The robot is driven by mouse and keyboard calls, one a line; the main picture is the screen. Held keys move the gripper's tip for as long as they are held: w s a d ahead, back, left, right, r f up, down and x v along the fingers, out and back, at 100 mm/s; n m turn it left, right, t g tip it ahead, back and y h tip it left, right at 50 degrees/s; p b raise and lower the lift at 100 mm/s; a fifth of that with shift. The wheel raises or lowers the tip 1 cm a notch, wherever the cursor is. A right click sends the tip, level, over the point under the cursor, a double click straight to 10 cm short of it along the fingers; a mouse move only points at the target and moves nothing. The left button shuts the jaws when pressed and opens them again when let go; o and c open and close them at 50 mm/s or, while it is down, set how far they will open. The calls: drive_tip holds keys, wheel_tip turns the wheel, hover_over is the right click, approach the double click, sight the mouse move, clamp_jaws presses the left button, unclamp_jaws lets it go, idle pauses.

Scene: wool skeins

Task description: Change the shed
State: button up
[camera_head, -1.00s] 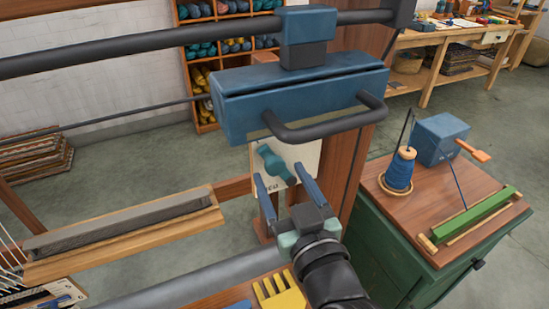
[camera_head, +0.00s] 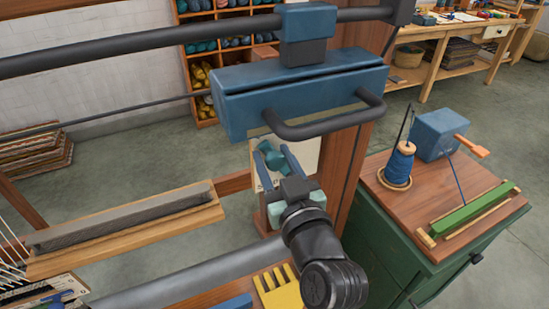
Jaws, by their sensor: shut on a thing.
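A teal lever knob (camera_head: 270,157) sits on a pale panel (camera_head: 309,152) fixed to the loom's wooden post (camera_head: 352,180). My gripper (camera_head: 274,151) reaches up from below, and its blue fingers are closed around the teal knob. My wrist and fingers hide part of the lever and the lower panel. A blue block with a dark handle (camera_head: 318,127) hangs just above the knob, close to the fingertips.
A green cabinet (camera_head: 392,262) at right carries a blue yarn cone (camera_head: 399,166), a blue box (camera_head: 438,134) and a green bar (camera_head: 477,212). A wooden beam (camera_head: 125,239) lies at left. A yellow comb-like piece (camera_head: 277,290) is below my wrist.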

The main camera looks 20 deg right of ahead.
clamp_jaws()
drive_tip(key=shift+d+f, duration=0.1)
idle(0.8)
drive_tip(key=shift+d, duration=0.15)
drive_tip(key=shift+w+d+f+m+g+y+p, duration=0.1)
drive_tip(key=shift+d+m+g+y+p, duration=0.2)
drive_tip(key=shift+d+m+p, duration=1.65)
drive_tip(key=shift+d+m+g+y+p, duration=0.2)
drive_tip(key=shift+d+m+g+p, duration=0.3)
drive_tip(key=shift+d+m, duration=2.85)
drive_tip(key=shift+a+m, duration=0.4)
drive_tip(key=shift+m, duration=0.1)
